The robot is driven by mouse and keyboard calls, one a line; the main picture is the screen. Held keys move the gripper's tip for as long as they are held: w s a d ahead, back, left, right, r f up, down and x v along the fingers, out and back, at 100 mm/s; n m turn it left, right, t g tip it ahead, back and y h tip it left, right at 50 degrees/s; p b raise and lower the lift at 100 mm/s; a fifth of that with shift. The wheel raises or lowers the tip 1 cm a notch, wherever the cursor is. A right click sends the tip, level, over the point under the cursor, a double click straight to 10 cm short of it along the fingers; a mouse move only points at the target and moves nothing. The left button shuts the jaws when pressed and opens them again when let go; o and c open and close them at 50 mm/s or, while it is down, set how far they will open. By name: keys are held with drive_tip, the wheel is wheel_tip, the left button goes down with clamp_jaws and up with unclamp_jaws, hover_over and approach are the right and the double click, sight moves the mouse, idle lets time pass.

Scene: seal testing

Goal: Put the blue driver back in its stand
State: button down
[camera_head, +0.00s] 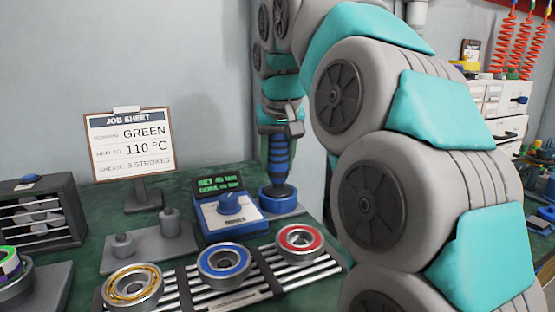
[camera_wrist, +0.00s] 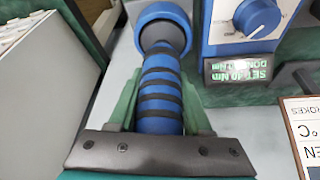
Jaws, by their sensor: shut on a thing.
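The blue driver (camera_head: 278,155) has a blue handle with black bands and points downward, roughly upright. My gripper (camera_head: 281,127) is shut on its upper part. In the wrist view the driver (camera_wrist: 160,95) lies between the two fingers of my gripper (camera_wrist: 160,112). The stand is a round blue cup (camera_head: 278,203) on a grey base plate, and its blue rim (camera_wrist: 163,12) shows in the wrist view. The driver's dark lower end is at the cup's mouth. I cannot tell how deep it sits, as the cup and handle hide the tip.
A blue torque setter (camera_head: 228,212) with a green display stands close left of the stand. Bearings with gold (camera_head: 132,284), blue (camera_head: 224,262) and red (camera_head: 299,240) rings lie on rails in front. A job sheet (camera_head: 130,145) stands behind left. My arm covers the right side.

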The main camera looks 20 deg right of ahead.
drive_tip(key=shift+w+a+f, duration=0.1)
drive_tip(key=shift+f, duration=0.05)
idle(0.3)
drive_tip(key=shift+c, duration=1.3)
unclamp_jaws()
wheel_tip(320, 180, up, 7)
drive_tip(key=p, duration=0.4)
drive_tip(key=shift+f, duration=0.15)
drive_tip(key=shift+r, duration=1.1)
